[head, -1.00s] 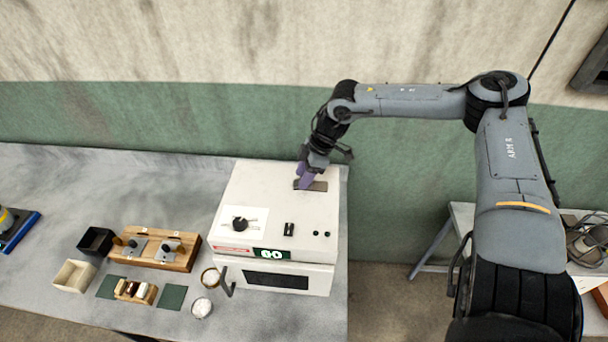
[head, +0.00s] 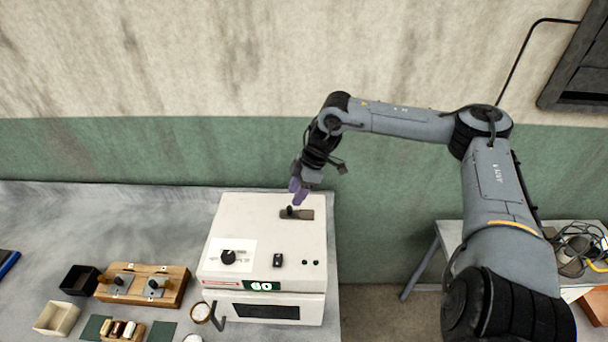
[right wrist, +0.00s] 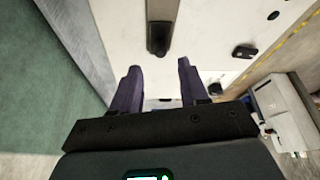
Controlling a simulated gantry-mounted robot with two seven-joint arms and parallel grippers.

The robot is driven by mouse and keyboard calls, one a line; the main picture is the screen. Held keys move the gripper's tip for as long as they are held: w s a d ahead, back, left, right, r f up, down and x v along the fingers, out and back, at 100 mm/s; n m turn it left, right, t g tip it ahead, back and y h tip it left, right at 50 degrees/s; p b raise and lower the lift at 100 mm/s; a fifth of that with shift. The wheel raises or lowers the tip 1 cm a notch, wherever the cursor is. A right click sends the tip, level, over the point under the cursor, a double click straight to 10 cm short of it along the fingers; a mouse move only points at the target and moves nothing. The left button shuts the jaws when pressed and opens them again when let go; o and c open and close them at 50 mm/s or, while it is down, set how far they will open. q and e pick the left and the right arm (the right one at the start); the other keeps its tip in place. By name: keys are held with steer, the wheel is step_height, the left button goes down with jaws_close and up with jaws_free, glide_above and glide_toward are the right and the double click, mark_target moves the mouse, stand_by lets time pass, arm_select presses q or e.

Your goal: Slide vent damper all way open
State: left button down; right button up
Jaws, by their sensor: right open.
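The white steamer box (head: 235,215) stands on the grey bench. On its top is a brownish damper slot (head: 304,215) with a dark knob (head: 290,211) at its left end. In the right wrist view the knob (right wrist: 157,40) sits at the near end of the slot (right wrist: 162,10). My right gripper (head: 299,196) hovers above the knob, with its purple fingers open and empty. In the right wrist view the fingertips (right wrist: 159,69) are apart, with the knob beyond them, not between them. My left gripper is not in view.
The steamer's top also carries a round dial (head: 228,257) and a small switch (head: 278,260). A handle (head: 217,317) sticks out at its front left. A wooden block with fittings (head: 170,291), a black bin (head: 80,280) and small bowls stand to the left.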

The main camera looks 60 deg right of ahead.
steer(key=shift+b+v, duration=0.65)
steer(key=shift+v, duration=2)
